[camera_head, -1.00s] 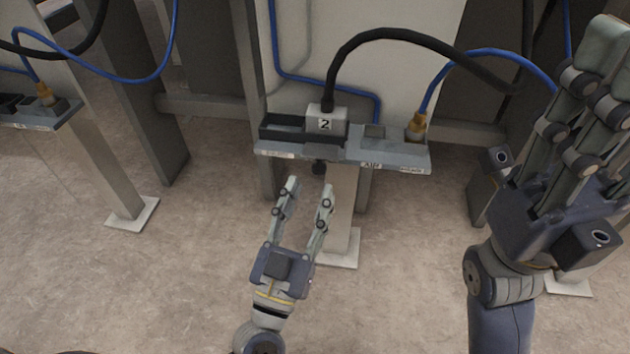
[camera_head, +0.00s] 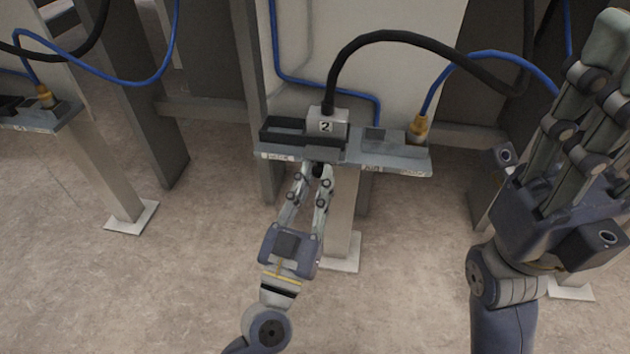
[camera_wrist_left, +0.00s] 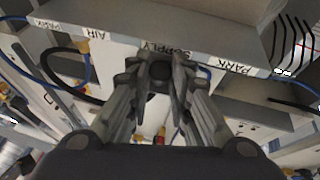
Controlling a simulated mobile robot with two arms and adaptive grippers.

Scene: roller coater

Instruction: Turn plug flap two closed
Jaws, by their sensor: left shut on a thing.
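The plug marked 2 (camera_head: 326,124) is a grey block with a black cable from its top, seated in a small shelf (camera_head: 395,158). A grey flap-like plate (camera_head: 325,154) shows at the shelf's front edge just below it. My left gripper (camera_head: 318,170) is under that edge, shut on a dark knob (camera_head: 322,170) below the shelf. In the left wrist view the dark knob (camera_wrist_left: 160,76) sits between the fingertips, under the SUPPLY label. Fingers partly hide it. My right gripper (camera_head: 598,60) is raised at the right edge, apart from the shelf; its jaw state is unclear.
A black open tray (camera_head: 283,130) is left of the plug. A brass fitting with a blue hose (camera_head: 418,128) stands at the shelf's right end. A post (camera_head: 343,215) stands below the shelf. Another similar shelf (camera_head: 40,118) is at far left. The floor in front is clear.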

